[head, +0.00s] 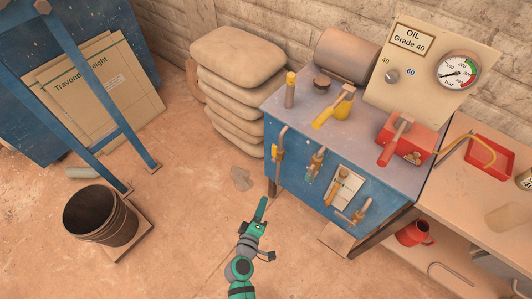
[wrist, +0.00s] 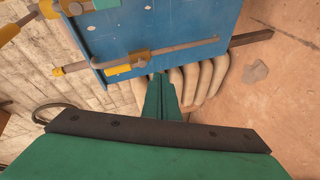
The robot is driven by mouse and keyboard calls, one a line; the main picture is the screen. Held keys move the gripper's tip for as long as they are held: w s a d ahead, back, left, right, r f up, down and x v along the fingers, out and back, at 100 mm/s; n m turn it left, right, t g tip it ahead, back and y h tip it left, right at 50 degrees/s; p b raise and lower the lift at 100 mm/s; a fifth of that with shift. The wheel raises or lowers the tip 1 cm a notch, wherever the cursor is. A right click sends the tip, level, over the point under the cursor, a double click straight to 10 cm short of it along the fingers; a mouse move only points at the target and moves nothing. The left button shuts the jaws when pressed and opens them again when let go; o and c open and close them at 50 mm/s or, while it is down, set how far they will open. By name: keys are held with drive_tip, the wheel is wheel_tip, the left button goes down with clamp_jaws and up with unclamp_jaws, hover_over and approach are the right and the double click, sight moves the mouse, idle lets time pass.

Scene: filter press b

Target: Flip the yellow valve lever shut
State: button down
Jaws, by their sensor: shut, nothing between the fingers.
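A yellow valve lever (head: 324,118) lies on the blue cabinet's top beside a rounded yellow body (head: 343,108); I cannot tell for sure whether it is the task's lever. Several brass-coloured valves with handles line the cabinet's front, such as the leftmost valve (head: 280,153). The wrist view shows one front valve (wrist: 130,66) with a long bar and a yellow end; its match in the head view is unclear. My gripper (head: 261,208) is shut and empty, low in front of the cabinet and apart from the valves. Its fingertips also show in the wrist view (wrist: 159,80).
The blue cabinet (head: 290,178) carries a red block (head: 405,141) with a handle and a gauge panel (head: 415,80). Stacked sacks (head: 237,60) stand to its left. A dark bucket (head: 100,215) is at the left. The floor between bucket and cabinet is mostly clear.

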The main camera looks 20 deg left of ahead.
sight(274, 153)
drive_tip(key=w+a+r+n+t+h, duration=0.1)
drive_tip(key=w+a+r+n+t, duration=0.2)
drive_tip(key=w+a+r, duration=0.4)
drive_tip(key=shift+w+a+r, duration=0.2)
drive_tip(key=shift+w+a, duration=0.5)
drive_tip(key=shift+w, duration=0.2)
drive_tip(key=w, duration=1)
drive_tip(key=shift+s+d, duration=0.25)
drive_tip(key=shift+d, duration=0.4)
drive_tip(key=shift+s+d, duration=0.2)
drive_tip(key=shift+d, duration=0.45)
drive_tip(key=shift+s+d, duration=0.25)
drive_tip(key=shift+d, duration=0.4)
